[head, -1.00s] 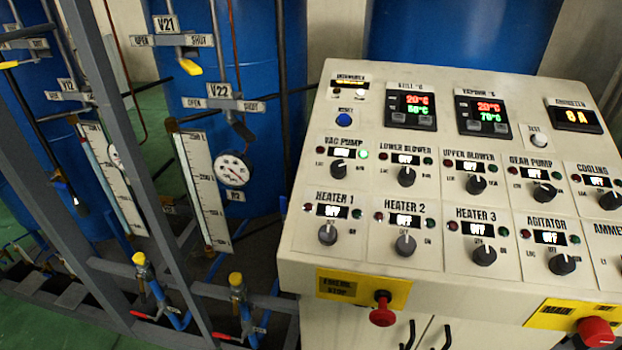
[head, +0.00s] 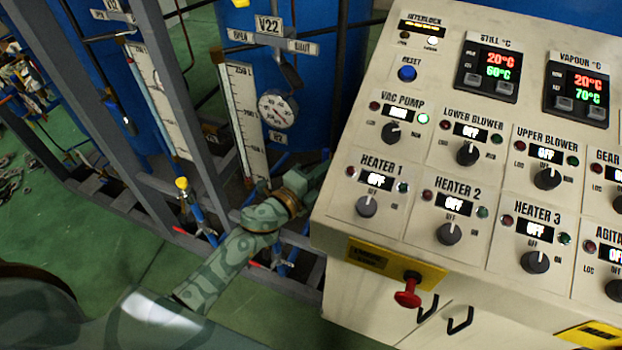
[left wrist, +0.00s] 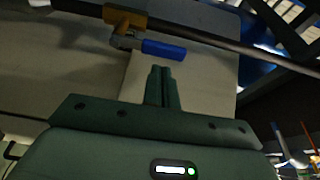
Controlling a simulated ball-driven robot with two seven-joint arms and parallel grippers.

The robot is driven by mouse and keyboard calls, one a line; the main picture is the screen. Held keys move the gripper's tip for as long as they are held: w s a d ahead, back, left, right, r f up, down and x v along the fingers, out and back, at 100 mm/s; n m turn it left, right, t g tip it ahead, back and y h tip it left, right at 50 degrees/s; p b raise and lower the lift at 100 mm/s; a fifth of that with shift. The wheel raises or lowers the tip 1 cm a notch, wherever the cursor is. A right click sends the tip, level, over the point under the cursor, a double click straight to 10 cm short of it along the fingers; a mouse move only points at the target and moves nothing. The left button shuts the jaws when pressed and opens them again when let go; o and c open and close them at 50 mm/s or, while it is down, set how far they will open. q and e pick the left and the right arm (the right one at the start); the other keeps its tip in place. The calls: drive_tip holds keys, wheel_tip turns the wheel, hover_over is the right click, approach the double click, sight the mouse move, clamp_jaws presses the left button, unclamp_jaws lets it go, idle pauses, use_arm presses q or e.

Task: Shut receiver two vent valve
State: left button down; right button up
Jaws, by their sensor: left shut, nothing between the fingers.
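The V22 valve label (head: 268,25) sits above an OPEN/SHUT plate (head: 272,41) on the blue receiver in the head view. A dark handle (head: 290,74) hangs below this plate; its exact setting is hard to tell. In the left wrist view, a brass valve (left wrist: 124,18) with a blue lever (left wrist: 164,50) sits on a dark pipe just beyond my left gripper (left wrist: 161,69). The gripper is shut and empty, with its tips apparently just below the lever. In the head view my left arm reaches between frame and console, and its fingertips are not clear. My right gripper is not in view.
The control console (head: 335,225) stands close to the right of my left arm, with a red emergency stop button (head: 407,292) on its front. Grey frame posts (head: 180,95) and a round gauge (head: 277,109) stand near. Green floor (head: 95,235) is open at left.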

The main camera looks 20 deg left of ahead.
use_arm(q)
drive_tip(key=shift+x, duration=0.9)
drive_tip(key=shift+a+r+n+b, duration=0.1)
drive_tip(key=shift+a+n+b, duration=0.15)
drive_tip(key=shift+n+b, duration=0.3)
drive_tip(key=shift+a, duration=0.1)
drive_tip(key=a+n+b, duration=0.1)
drive_tip(key=n+t+b, duration=0.1)
drive_tip(key=n, duration=0.1)
drive_tip(key=shift+a+n, duration=0.25)
drive_tip(key=shift+a, duration=0.1)
drive_tip(key=a+f+n+t+y+b, duration=0.3)
drive_tip(key=a+f+n+t+y, duration=0.1)
drive_tip(key=n, duration=1.3)
drive_tip(key=shift+a+f+n+y, duration=0.3)
drive_tip(key=shift+a+y, duration=0.25)
drive_tip(key=shift+y, duration=0.25)
